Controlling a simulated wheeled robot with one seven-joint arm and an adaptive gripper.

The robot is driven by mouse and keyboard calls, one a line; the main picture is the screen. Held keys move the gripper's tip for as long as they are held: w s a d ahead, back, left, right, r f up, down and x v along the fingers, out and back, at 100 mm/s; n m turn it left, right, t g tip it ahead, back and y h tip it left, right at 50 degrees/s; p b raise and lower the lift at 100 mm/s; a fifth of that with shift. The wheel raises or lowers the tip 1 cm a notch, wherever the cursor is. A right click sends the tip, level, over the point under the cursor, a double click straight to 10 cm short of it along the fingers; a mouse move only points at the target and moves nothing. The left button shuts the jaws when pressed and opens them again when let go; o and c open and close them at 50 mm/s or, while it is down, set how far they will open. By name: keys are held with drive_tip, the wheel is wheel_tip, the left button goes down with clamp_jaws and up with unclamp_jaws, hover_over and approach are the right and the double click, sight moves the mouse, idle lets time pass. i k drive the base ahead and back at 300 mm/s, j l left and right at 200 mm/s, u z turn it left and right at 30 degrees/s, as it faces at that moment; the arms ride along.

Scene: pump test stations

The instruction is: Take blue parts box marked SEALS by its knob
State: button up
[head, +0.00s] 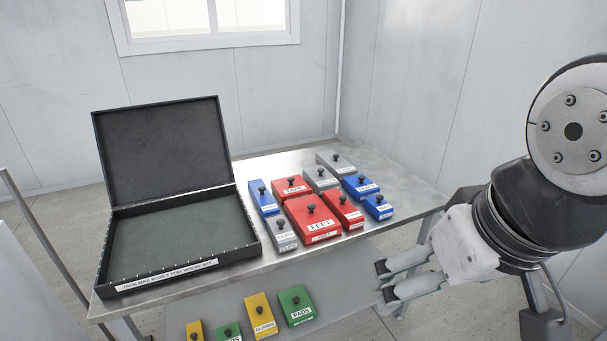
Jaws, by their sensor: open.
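Several lidded parts boxes with dark knobs stand on the metal table. Three are blue: one at the left of the group (262,197), one at the back right (360,185) and one at the front right (378,206). Their white labels are too small to read surely, so I cannot tell which is marked SEALS. My gripper (386,282) is open and empty, in front of the table's right part. It appears to the right of and nearer than the boxes, touching none of them.
Red boxes (313,218) and grey boxes (281,232) stand close among the blue ones. An open black case (180,284) fills the table's left side. Yellow (259,314) and green boxes (297,306) sit on a lower shelf. The table's right end (408,190) is clear.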

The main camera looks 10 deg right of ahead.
sight(379, 206)
drive_tip(key=i+j+z, duration=0.35)
drive_tip(key=i, duration=0.2)
drive_tip(key=i+j+z, duration=0.35)
drive_tip(key=i, duration=0.2)
